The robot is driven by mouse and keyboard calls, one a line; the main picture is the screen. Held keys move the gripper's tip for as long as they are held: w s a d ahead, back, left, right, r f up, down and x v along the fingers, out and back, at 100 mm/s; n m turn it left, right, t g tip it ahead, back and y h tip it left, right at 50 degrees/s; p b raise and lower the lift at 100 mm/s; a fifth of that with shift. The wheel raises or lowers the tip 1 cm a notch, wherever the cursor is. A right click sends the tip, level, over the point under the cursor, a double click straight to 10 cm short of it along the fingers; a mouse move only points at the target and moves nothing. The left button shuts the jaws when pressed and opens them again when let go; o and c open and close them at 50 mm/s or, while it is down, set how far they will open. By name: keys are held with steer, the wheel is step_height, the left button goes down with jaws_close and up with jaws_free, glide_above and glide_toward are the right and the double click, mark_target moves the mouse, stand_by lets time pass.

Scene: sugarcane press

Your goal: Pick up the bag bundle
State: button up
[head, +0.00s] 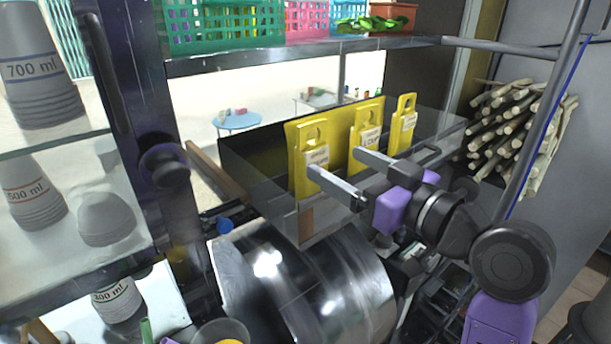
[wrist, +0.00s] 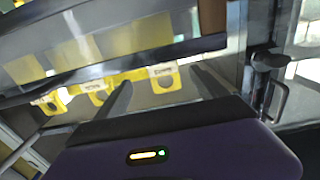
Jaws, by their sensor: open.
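Three yellow bag bundles with white labels and a hole near the top stand upright in the head view: a large one at left (head: 307,138), one in the middle (head: 366,115) and one at right (head: 404,122). My gripper (head: 336,164) is open and empty, its fingers pointing at the bundles. One fingertip overlaps the left bundle's lower part in the picture; contact cannot be told. In the wrist view, one yellow bundle (wrist: 165,80) shows between the fingertips of my gripper (wrist: 160,77), and others (wrist: 97,88) lie left of them.
The bundles are at a clear-walled metal bin (head: 258,185) above a shiny metal drum (head: 300,285). A shelf (head: 300,55) with coloured baskets (head: 225,22) hangs above. Sugarcane stalks (head: 515,125) are stacked at right.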

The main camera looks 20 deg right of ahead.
mark_target(318, 156)
steer(key=x, duration=0.2)
steer(key=p+x, duration=0.1)
steer(key=x, duration=0.2)
steer(key=p+x, duration=0.1)
steer(key=x, duration=0.1)
steer(key=shift+w+a+f, duration=0.15)
steer(key=shift+a+f, duration=0.15)
steer(key=shift+c, duration=0.2)
steer(key=c, duration=1.3)
steer(key=shift+r, duration=0.1)
